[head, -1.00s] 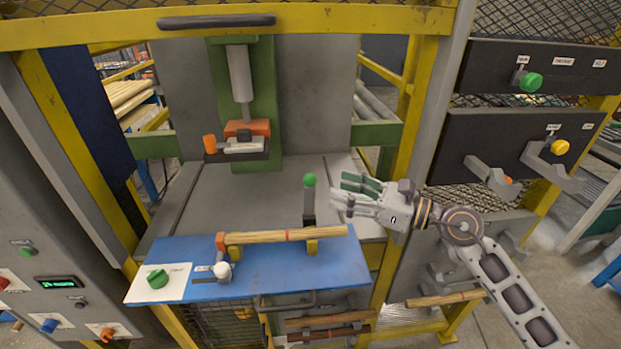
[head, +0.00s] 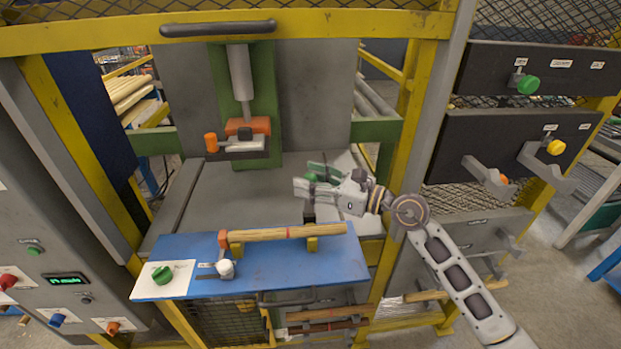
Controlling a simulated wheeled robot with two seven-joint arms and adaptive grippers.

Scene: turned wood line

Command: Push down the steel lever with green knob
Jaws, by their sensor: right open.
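The steel lever with the green knob, which stood upright behind the blue bench a second ago, is now mostly hidden by my right gripper. A grey sliver (head: 308,212) below the fingers may be its lower part. I cannot tell the lever's angle or whether the gripper touches it. My right gripper (head: 303,184) is open with its fingers pointing left across the lever's place, a little above the blue bench (head: 330,266). My left gripper is not in view.
A wooden spindle (head: 280,234) rests on holders on the bench. A white plate with a green rotary knob (head: 161,275) and a white-knobbed part (head: 225,268) are at its left. A press with an orange clamp (head: 247,127) stands behind. A yellow post (head: 405,150) is close to my right arm.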

